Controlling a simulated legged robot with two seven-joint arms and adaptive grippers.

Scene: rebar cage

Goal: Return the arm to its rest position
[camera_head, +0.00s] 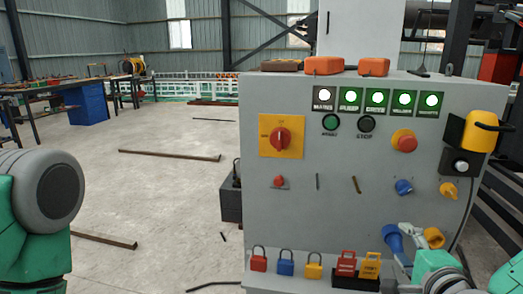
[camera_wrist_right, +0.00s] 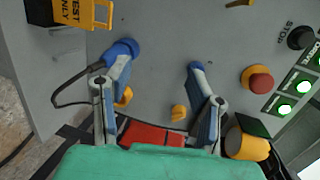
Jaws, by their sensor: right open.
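My right gripper (camera_head: 405,246) is in front of the lower right of the grey control panel (camera_head: 300,215), with its green body at the picture's bottom right. In the right wrist view the gripper (camera_wrist_right: 160,75) has its two fingers spread, with nothing between them. One finger overlaps a blue plug (camera_wrist_right: 122,47) with a dark cable; contact cannot be told. The other finger is in front of the blue knob (camera_wrist_right: 194,66). The plug also shows in the head view (camera_head: 393,238). My left arm shows only as a green and grey link at the left edge; its gripper is out of view.
The panel carries a red emergency button (camera_head: 404,141), a rotary switch (camera_head: 280,137) and a yellow box (camera_head: 481,131) projecting at right. Padlocks (camera_head: 286,263) and tags (camera_head: 370,265) line its lower edge. Open floor (camera_head: 160,190) lies left, with bars on it.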

